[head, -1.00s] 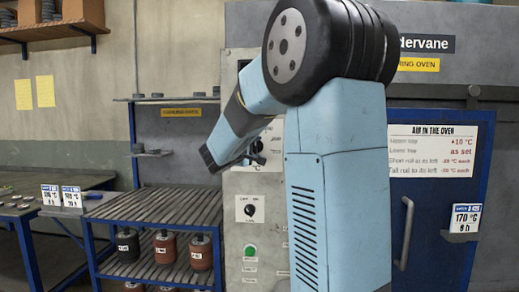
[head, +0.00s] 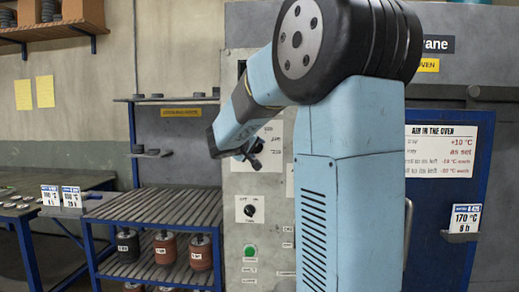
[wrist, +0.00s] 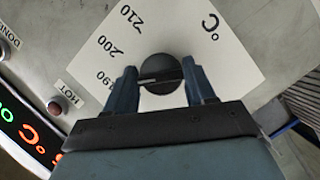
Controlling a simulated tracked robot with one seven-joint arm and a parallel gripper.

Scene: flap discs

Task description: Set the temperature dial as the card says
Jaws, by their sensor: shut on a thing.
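The temperature dial is a dark round knob (wrist: 160,74) on a white scale plate in the wrist view. The figures 190, 200 and 210 and a °C mark show beside it; the rest of the scale is hidden. My gripper (wrist: 164,88) is shut on the knob, one finger on each side. In the head view my gripper (head: 252,155) is at the oven's control panel, and my arm covers part of the panel. A card (head: 465,218) reading 170 °C and 8 h hangs on the right of the blue oven door.
An air-in-the-oven notice (head: 440,150) is on the door, partly behind my arm. A smaller switch (head: 250,209) and a green button (head: 250,251) are lower on the panel. A slatted rack (head: 160,205) stands left. A HOT lamp (wrist: 57,105) is near the dial.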

